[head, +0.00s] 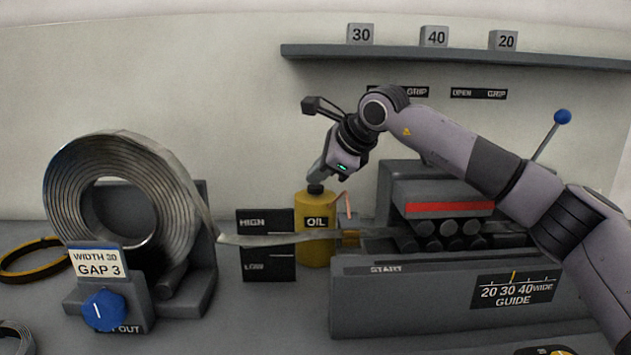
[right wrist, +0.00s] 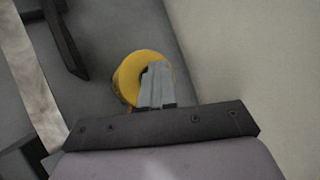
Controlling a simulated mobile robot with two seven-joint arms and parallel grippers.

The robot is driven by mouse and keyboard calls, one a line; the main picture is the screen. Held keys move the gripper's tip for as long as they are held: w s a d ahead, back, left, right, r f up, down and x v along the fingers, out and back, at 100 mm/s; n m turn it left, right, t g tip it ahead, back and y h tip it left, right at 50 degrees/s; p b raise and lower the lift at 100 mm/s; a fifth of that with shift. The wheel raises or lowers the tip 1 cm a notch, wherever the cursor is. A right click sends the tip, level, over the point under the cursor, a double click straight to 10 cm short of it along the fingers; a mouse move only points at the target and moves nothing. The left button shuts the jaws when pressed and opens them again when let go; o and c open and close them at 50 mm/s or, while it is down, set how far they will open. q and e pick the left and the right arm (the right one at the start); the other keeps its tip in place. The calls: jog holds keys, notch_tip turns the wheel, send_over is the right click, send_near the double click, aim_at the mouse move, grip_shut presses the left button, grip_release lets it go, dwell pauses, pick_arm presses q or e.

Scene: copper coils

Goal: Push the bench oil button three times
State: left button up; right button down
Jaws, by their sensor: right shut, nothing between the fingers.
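The yellow oil can (head: 312,247), labelled OIL, stands upright on the bench behind the metal strip. Its dark button (head: 316,188) is on top. My right gripper (head: 318,176) points down just above the button, with its fingertips at or very near it; I cannot tell if they touch. In the right wrist view the shut, empty fingers (right wrist: 157,85) cover part of the can's yellow top (right wrist: 133,72) and most of the button. My left gripper is not in view.
A metal coil (head: 62,190) on its stand is at the left, and its strip (head: 270,240) runs in front of the can to the roller machine (head: 400,305). A black HIGH/LOW panel (head: 266,262) stands left of the can. A shelf (head: 450,54) with number blocks is above.

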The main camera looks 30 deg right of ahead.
aim_at(319, 188)
dwell(0.3)
jog(key=shift+r+p, duration=1.1)
jog(key=shift+r, duration=0.1)
jog(key=shift+r, duration=0.15)
notch_tip(319, 188, up, 5)
jog(key=p, duration=0.4)
